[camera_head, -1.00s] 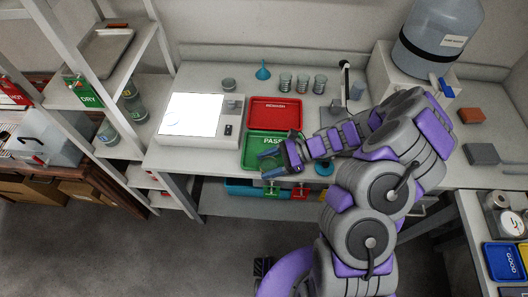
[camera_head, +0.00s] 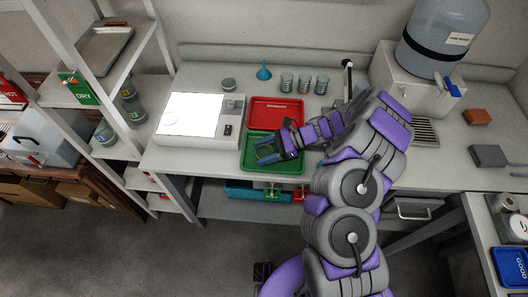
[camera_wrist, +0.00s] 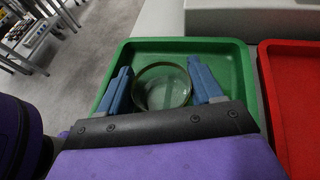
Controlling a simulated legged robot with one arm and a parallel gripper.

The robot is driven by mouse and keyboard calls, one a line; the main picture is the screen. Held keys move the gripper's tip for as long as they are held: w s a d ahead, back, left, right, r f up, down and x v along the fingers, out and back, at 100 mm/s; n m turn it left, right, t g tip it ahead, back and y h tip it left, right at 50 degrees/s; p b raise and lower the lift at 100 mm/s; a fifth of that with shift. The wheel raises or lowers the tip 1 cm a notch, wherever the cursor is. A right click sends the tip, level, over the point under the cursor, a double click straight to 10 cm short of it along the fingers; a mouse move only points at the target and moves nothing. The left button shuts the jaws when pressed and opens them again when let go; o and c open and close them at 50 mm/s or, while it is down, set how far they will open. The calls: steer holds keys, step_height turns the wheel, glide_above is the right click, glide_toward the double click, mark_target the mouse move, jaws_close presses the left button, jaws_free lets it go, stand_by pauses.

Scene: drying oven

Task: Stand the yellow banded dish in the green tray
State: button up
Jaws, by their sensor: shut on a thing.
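My gripper (camera_head: 267,153) is over the green tray (camera_head: 287,167), which stands on the bench in front of the red tray. In the wrist view my gripper's blue fingers (camera_wrist: 160,72) are on either side of a round clear glass dish (camera_wrist: 162,88) and shut on it. The dish's rim looks faintly yellowish; a distinct yellow band is hard to make out. The green tray (camera_wrist: 232,68) lies below and around the dish in that view. I cannot tell whether the dish touches the tray floor. The dish is barely visible in the head view.
The red tray (camera_head: 277,112) is directly behind the green one. A white lit panel device (camera_head: 195,122) stands close on the left. Several glass beakers (camera_head: 304,84), a blue funnel (camera_head: 264,71) and a small grey container (camera_head: 229,84) stand farther back.

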steer(key=o, duration=1)
steer(key=shift+o, duration=0.2)
steer(key=shift+d, duration=0.1)
steer(key=p+v, duration=0.2)
steer(key=v, duration=1)
steer(key=s+a+r+n+g+h, duration=0.1)
steer(key=s+a+r+n+h, duration=0.3)
steer(key=s+r, duration=0.45)
steer(key=s+a+r+n+g+h, duration=0.1)
steer(key=s+a+r+n, duration=0.35)
steer(key=r, duration=0.65)
steer(key=s+d+n+t+h, duration=0.1)
steer(key=s+d+n+h, duration=0.1)
steer(key=s+d, duration=0.2)
steer(key=s+d+r+n+t+h, duration=0.1)
steer(key=s+d, duration=0.4)
steer(key=s, duration=0.6)
steer(key=s+d+r+n+t+h, duration=0.1)
steer(key=s+d+n+h, duration=0.3)
steer(key=s, duration=0.3)
steer(key=shift+s+d+r+h, duration=0.3)
steer(key=shift+d+h, duration=0.2)
steer(key=shift+h, duration=0.1)
